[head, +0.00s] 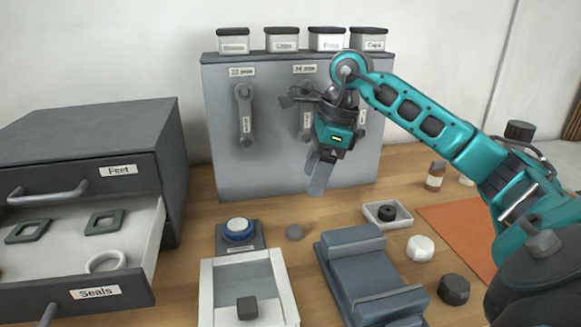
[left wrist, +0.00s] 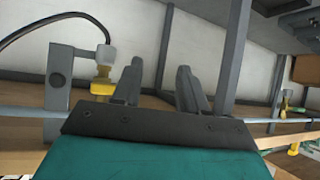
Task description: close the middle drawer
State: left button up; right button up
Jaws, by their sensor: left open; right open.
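The grey drawer cabinet (head: 95,130) stands at the left of the table in the head view. Its drawer labelled Feet (head: 85,183) is shut. The drawer below, labelled Seals (head: 95,292), is pulled out and shows square gaskets (head: 105,222) and a white ring (head: 105,262) inside. Anything below it is out of frame. My right gripper (head: 318,178) hangs in front of the grey panel, pointing down, open and empty, well to the right of the cabinet. My left gripper (left wrist: 158,85) shows only in the left wrist view, its fingers apart with nothing between them.
A blue button (head: 238,230), a white tray (head: 207,290) with a dark block and a blue-grey cradle (head: 365,270) stand between cabinet and right arm. In the left wrist view, a yellow fitting (left wrist: 103,82) is beside the fingers.

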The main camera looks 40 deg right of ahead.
aim_at(45, 280)
jog(key=k+j, duration=0.35)
jog(key=j, duration=0.15)
jog(key=k+j, duration=0.4)
jog(key=j, duration=0.15)
